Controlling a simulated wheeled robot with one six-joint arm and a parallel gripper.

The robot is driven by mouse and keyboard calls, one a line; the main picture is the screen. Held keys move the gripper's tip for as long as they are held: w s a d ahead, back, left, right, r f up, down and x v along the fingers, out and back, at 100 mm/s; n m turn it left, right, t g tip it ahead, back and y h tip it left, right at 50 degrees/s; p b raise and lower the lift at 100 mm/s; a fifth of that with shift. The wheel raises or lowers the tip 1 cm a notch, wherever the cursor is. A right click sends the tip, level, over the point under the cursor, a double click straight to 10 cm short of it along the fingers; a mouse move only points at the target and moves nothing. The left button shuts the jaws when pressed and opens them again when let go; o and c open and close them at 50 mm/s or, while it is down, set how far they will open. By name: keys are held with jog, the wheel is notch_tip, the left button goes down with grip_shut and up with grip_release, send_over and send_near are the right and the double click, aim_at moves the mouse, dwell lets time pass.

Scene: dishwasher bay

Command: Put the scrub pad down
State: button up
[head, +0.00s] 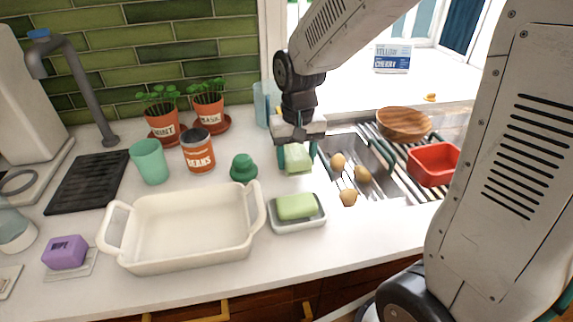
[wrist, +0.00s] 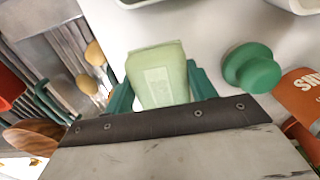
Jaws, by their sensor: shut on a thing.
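My gripper (head: 297,160) is shut on a pale green block, the scrub pad (head: 298,161), above the counter at the left edge of the sink. In the wrist view the scrub pad (wrist: 158,75) sits between the teal fingers of my gripper (wrist: 160,88), with a paler rectangle on its face. The pad looks raised above the counter; the exact gap is hard to tell. A similar green block (head: 296,206) lies in a small white dish (head: 298,222), nearer the front edge.
A green knobbed object (head: 243,168) stands left of my gripper. A large cream baking dish (head: 190,258) fills the front counter. A bean can (head: 198,152) and green cup (head: 149,162) stand behind it. The sink (head: 352,150) at right holds several round brownish items. A purple block (head: 65,252) lies far left.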

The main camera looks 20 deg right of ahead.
jog(key=shift+w+a+f, duration=0.1)
jog(key=shift+w+a, duration=0.3)
jog(key=shift+w, duration=0.15)
jog(key=shift+w+a+f, duration=0.1)
jog(key=shift+w+a, duration=0.25)
jog(key=shift+w, duration=0.2)
jog(key=shift+f, duration=1.65)
jog(key=shift+f, duration=0.2)
jog(key=o, duration=1)
jog(key=shift+o, duration=0.2)
